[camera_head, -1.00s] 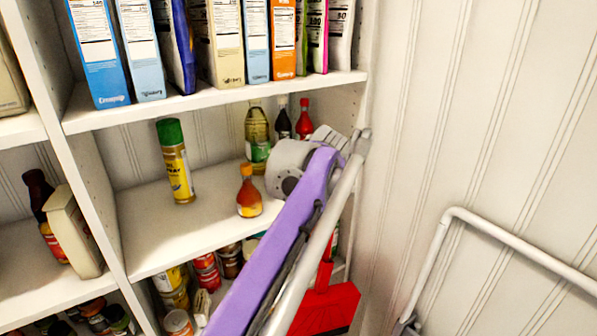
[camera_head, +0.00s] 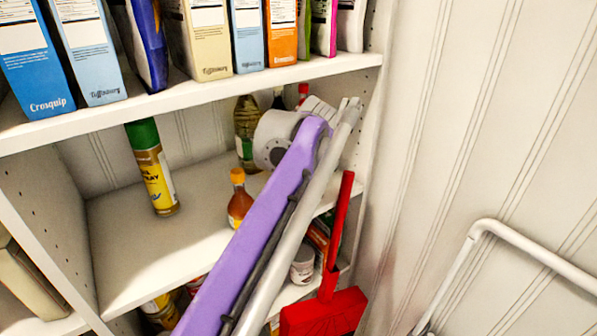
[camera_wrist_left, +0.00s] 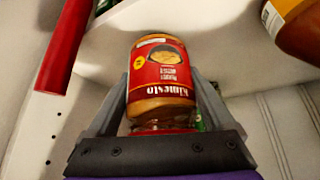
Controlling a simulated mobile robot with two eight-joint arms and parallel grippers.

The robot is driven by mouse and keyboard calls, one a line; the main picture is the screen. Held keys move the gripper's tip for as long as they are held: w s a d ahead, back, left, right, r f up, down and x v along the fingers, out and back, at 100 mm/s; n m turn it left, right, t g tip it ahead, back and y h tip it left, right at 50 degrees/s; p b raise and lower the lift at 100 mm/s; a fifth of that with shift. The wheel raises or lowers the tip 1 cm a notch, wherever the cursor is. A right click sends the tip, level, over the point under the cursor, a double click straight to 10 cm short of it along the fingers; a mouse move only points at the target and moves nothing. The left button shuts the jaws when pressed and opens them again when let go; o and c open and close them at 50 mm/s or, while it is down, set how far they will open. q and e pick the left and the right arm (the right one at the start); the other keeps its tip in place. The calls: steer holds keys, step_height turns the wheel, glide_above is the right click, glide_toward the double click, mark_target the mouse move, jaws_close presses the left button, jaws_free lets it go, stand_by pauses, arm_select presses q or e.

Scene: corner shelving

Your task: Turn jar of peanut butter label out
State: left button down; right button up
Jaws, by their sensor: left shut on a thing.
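The jar of peanut butter (camera_wrist_left: 160,75) shows in the left wrist view, with a red label that reads Kimesto upside down in that picture. The label faces the wrist camera. My left gripper (camera_wrist_left: 162,98) is shut on the jar, one grey finger on each side. In the head view I cannot make out the jar or the left fingers; my purple arm reaches into the middle shelf bay and hides part of it. My right gripper is not in view.
The middle shelf (camera_head: 130,260) holds a green-capped spray can (camera_head: 152,168), an orange-capped bottle (camera_head: 238,200) and a tall oil bottle (camera_head: 247,130). Boxes (camera_head: 205,35) line the shelf above. A red dustpan (camera_head: 325,310) stands right of my arm. Bare shelf shows around the can.

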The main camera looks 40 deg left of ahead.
arm_select(q)
steer(key=shift+d+n+g+y, duration=0.2)
steer(key=shift+n+g+y, duration=0.15)
steer(key=shift+n, duration=0.55)
steer(key=shift+n+g+y, duration=0.25)
steer(key=shift+n+g, duration=0.4)
steer(key=shift+n, duration=0.55)
steer(key=shift+r+n+g, duration=0.1)
steer(key=shift+n+g, duration=0.3)
steer(key=shift+n, duration=0.2)
steer(key=shift+a+n+g, duration=0.1)
steer(key=shift+n+g, duration=0.4)
steer(key=shift+n, duration=0.4)
steer(key=shift+f+p, duration=0.25)
steer(key=shift+p, duration=0.05)
steer(key=shift+f, duration=0.3)
steer(key=shift+s, duration=0.1)
